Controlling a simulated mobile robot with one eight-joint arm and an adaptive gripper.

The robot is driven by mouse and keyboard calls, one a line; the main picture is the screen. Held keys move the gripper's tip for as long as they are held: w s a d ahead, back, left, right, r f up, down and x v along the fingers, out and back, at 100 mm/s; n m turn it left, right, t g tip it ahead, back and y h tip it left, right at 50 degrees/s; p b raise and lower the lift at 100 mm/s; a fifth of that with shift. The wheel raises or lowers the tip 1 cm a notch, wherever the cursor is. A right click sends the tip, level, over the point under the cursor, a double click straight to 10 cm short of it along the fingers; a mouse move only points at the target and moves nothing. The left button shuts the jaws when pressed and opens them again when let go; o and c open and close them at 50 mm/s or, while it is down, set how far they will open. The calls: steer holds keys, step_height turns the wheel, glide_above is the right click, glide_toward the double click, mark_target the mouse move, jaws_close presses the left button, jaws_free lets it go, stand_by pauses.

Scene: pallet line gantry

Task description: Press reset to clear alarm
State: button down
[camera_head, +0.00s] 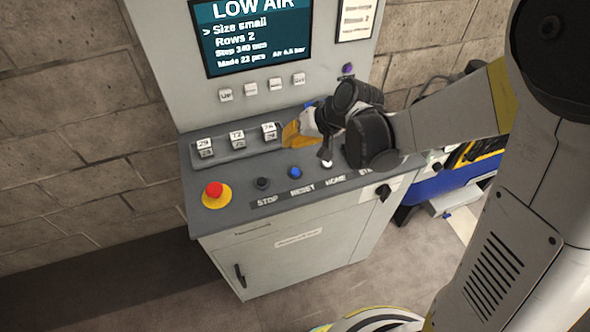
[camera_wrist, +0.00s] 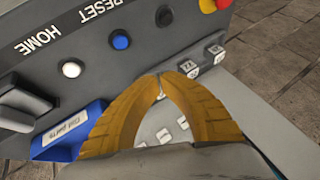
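The blue button above the RESET label (camera_head: 295,172) stands on the console top between the black STOP button and the white HOME button. In the wrist view the blue button (camera_wrist: 121,42) lies beyond my fingertips. The screen (camera_head: 252,37) reads LOW AIR. My gripper (camera_head: 290,134) has orange fingers, above the back part of the console, behind the blue button and apart from it. In the wrist view the orange fingertips (camera_wrist: 160,82) meet or nearly meet, with nothing seen between them.
A red emergency button on a yellow base (camera_head: 214,194), a black button (camera_head: 262,183) and a white button (camera_wrist: 71,69) share the console (camera_head: 232,212). Number counters (camera_head: 238,140) stand near my fingers. A blue bin labelled as bad parts (camera_wrist: 60,135) is beside them.

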mark_target(291, 170)
steer(key=shift+f+b, duration=3.35)
steer(key=shift+f, duration=0.95)
steer(key=shift+f, duration=0.1)
steer(key=shift+f+b, duration=0.3)
steer(key=shift+b, duration=0.15)
steer(key=shift+f+b, duration=0.45)
steer(key=shift+r+p, duration=0.65)
steer(key=shift+r, duration=0.25)
step_height(291, 170, up, 5)
steer(key=p, duration=0.3)
steer(key=shift+p, duration=0.4)
